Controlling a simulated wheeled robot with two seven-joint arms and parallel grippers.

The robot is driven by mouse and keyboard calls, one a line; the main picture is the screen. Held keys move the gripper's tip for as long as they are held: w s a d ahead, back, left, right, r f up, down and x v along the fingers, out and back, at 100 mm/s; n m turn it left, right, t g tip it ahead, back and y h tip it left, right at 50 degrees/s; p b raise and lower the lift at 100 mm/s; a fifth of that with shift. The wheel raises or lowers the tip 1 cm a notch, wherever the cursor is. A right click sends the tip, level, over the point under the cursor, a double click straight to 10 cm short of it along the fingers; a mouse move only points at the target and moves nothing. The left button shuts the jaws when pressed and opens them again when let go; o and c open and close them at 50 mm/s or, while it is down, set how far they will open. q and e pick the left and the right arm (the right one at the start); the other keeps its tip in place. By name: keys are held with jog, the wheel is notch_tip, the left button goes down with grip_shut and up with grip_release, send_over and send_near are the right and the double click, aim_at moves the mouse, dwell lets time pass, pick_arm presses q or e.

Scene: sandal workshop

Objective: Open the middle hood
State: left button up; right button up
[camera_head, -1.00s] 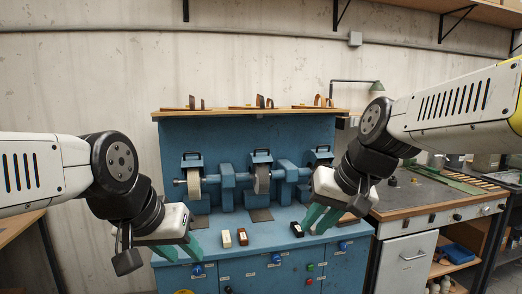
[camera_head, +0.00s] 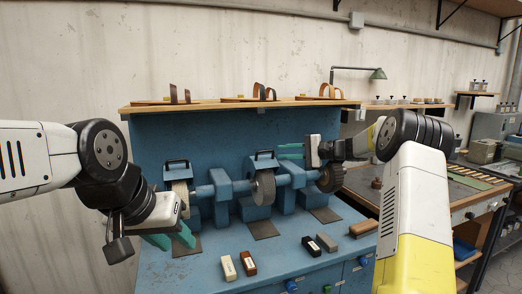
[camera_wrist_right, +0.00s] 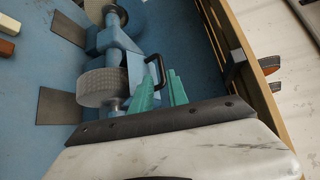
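The middle hood (camera_head: 263,166) is a blue box with a black handle (camera_head: 265,154) on top, sitting above and behind the grey middle wheel (camera_head: 263,188). My right gripper (camera_head: 290,151) is open just right of this handle, its teal fingers pointing left. In the right wrist view, the black handle (camera_wrist_right: 158,72) shows between the fingertips of my right gripper (camera_wrist_right: 159,88); I cannot tell whether they touch it. The hood (camera_wrist_right: 134,68) is partly hidden by a finger there. My left gripper (camera_head: 170,237) is open and empty above the bench's left front.
The left hood (camera_head: 177,170) stands over a pale wheel; a dark brush wheel (camera_head: 332,178) is at right. A wooden shelf (camera_head: 225,106) with sandals runs above. Several small blocks, including a white one (camera_head: 228,268), lie on the bench front (camera_head: 185,272).

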aim_at(268, 151)
jog(key=x, duration=0.8)
jog(key=shift+w+d, duration=0.2)
jog(key=shift+w, duration=0.1)
grip_shut()
dwell(1.1)
